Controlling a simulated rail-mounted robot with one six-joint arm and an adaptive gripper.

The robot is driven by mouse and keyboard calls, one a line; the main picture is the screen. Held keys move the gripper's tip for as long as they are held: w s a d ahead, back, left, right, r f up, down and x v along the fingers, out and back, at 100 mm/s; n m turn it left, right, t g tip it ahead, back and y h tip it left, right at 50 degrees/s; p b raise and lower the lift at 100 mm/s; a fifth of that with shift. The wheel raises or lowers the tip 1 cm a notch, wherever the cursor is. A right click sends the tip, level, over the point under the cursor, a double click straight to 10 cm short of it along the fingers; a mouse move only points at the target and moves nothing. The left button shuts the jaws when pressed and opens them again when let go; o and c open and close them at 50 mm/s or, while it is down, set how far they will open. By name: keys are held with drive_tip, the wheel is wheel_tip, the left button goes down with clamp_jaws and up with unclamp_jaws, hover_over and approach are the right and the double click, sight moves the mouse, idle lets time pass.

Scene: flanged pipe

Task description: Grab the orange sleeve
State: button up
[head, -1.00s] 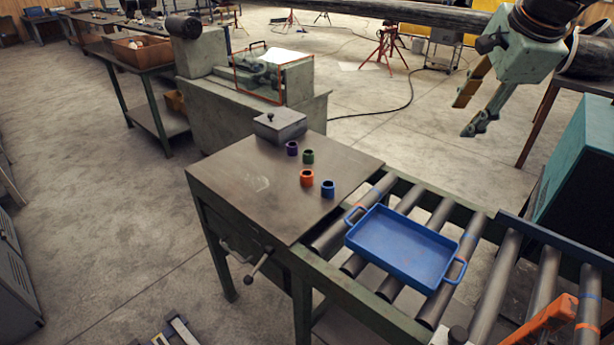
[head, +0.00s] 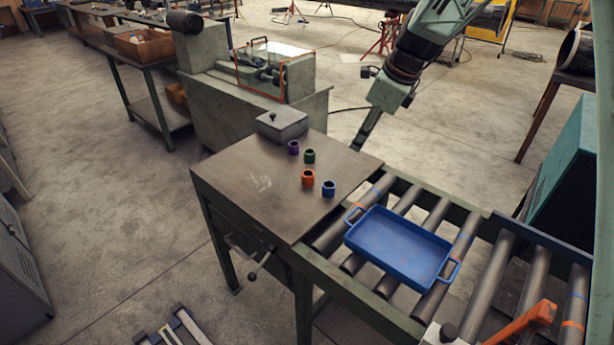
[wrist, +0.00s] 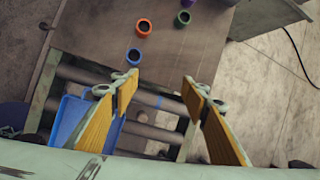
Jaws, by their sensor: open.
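The orange sleeve (head: 308,178) stands upright on the dark table top, with a blue sleeve (head: 328,188) to its right, a green sleeve (head: 309,156) behind it and a purple sleeve (head: 293,147) farther back. My gripper (head: 358,148) is beyond the right back edge of the table, apart from every sleeve. In the wrist view my gripper (wrist: 160,82) has its two yellow-padded fingers wide apart with nothing between them. There the orange sleeve (wrist: 143,28) is ahead of the fingers, past the blue sleeve (wrist: 133,56).
A blue tray (head: 398,247) lies on the roller conveyor (head: 482,285) at the table's right. A grey lidded box (head: 282,125) stands at the table's back corner. The left and front of the table top (head: 245,190) are clear.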

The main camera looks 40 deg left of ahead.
sight(309, 174)
drive_tip(key=s+a+f+m+g+p, duration=0.1)
drive_tip(key=s+a+f+m+p, duration=0.1)
drive_tip(key=s+a+f, duration=0.3)
drive_tip(key=a+f, duration=0.3)
drive_tip(key=a, duration=0.3)
drive_tip(key=shift+a+m, duration=0.25)
drive_tip(key=shift+m, duration=0.15)
drive_tip(key=shift+s, duration=0.1)
drive_tip(key=shift+x, duration=4.25)
drive_tip(key=shift+s+b, duration=0.1)
drive_tip(key=shift+b, duration=0.2)
drive_tip(key=shift+x, duration=2.6)
drive_tip(key=shift+c, duration=0.2)
drive_tip(key=c, duration=1)
